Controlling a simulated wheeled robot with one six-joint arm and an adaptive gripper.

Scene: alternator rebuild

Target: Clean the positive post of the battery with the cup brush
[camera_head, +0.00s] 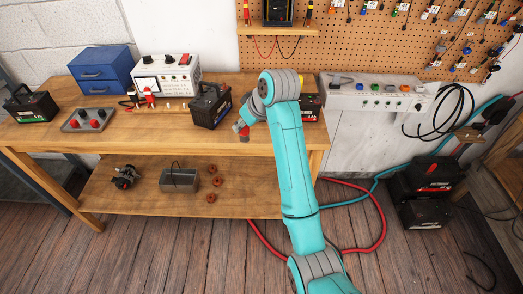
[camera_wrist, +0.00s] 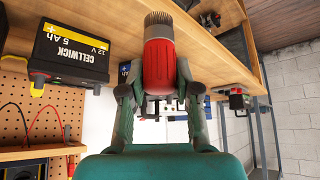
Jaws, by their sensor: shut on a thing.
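My gripper (camera_head: 240,127) is shut on the cup brush (camera_wrist: 159,60), which has a red body and grey bristles at its tip. In the wrist view the fingers (camera_wrist: 155,85) close on both sides of the red body. In the head view the brush's red part (camera_head: 244,136) shows near the bench's front edge. A black battery (camera_head: 211,106) with a handle stands just left of and behind my gripper. The upside-down wrist view shows a black battery (camera_wrist: 68,55) with a yellow stripe, marked CELLWICK, apart from the bristles.
On the wooden bench (camera_head: 150,140) are a green-labelled battery (camera_head: 30,105), a grey tray (camera_head: 84,120), a blue drawer box (camera_head: 100,68) and a white tester (camera_head: 166,75). Another battery (camera_head: 310,106) is partly hidden behind my arm. The bench front left of my gripper is clear.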

